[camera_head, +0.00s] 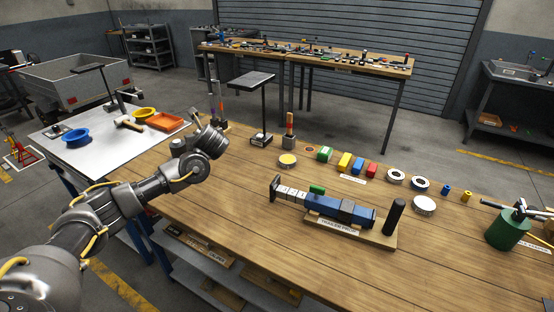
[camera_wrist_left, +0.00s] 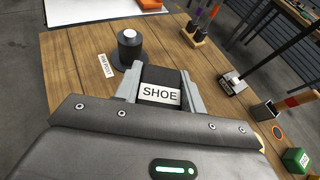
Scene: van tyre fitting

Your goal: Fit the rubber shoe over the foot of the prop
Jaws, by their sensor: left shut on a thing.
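My left gripper (camera_wrist_left: 159,84) is shut on the shoe (camera_wrist_left: 160,95), a black block with a white SHOE label, in the left wrist view. In the head view, that gripper (camera_head: 207,138) is over the table's left part, and I cannot make out the shoe there. The trailer prop (camera_head: 350,212) lies lengthwise on a labelled wooden base (camera_head: 385,235), right of my gripper and apart from it. It has a blue body, pale marked segments, a green piece on top and a dark upright plate (camera_head: 275,188) at its left end. My right gripper is not in view.
A black post (camera_wrist_left: 130,47) on a round base stands just beyond the held shoe. A black upright cylinder (camera_head: 394,217) stands at the prop's right end. Coloured blocks (camera_head: 344,161) and discs line the table's back. The wooden table (camera_head: 240,190) is clear between gripper and prop.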

